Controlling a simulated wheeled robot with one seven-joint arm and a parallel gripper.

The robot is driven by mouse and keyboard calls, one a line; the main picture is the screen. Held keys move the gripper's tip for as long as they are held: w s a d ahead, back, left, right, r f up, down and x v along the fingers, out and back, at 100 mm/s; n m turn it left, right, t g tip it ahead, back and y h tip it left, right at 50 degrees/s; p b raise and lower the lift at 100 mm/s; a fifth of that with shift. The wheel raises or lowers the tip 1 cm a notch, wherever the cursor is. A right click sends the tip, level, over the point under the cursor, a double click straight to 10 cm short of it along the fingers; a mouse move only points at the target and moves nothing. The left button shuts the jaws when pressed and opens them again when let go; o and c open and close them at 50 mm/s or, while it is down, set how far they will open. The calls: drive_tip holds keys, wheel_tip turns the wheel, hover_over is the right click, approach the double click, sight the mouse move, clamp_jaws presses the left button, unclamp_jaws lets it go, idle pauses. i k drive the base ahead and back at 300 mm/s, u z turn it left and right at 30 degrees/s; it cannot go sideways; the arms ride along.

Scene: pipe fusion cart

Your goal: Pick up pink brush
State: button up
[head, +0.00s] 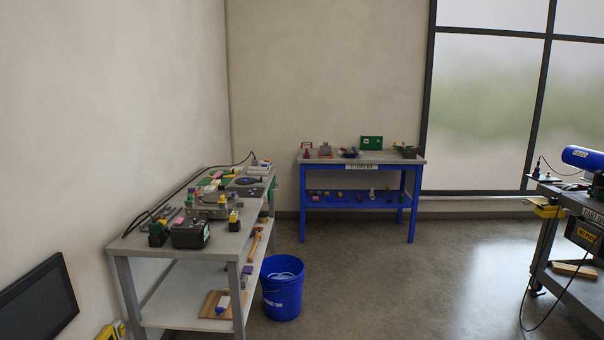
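I cannot make out a pink brush for sure in the head view. The left grey workbench (132,243) carries many small coloured items, some pinkish or purple, too small to tell apart. The blue table (411,159) at the back also holds small items on its top and lower shelf. My gripper is not in view.
A blue bucket (282,295) stands on the floor beside the left bench. A dark cart (545,250) with a blue cylinder (582,157) and a hanging cable is at the right edge. A dark screen (38,300) is at lower left. The middle floor is clear.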

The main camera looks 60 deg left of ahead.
sight(218, 176)
drive_tip(key=i, duration=2.15)
drive_tip(key=u, duration=2.3)
drive_tip(key=i, duration=6.7)
drive_tip(key=u, duration=0.1)
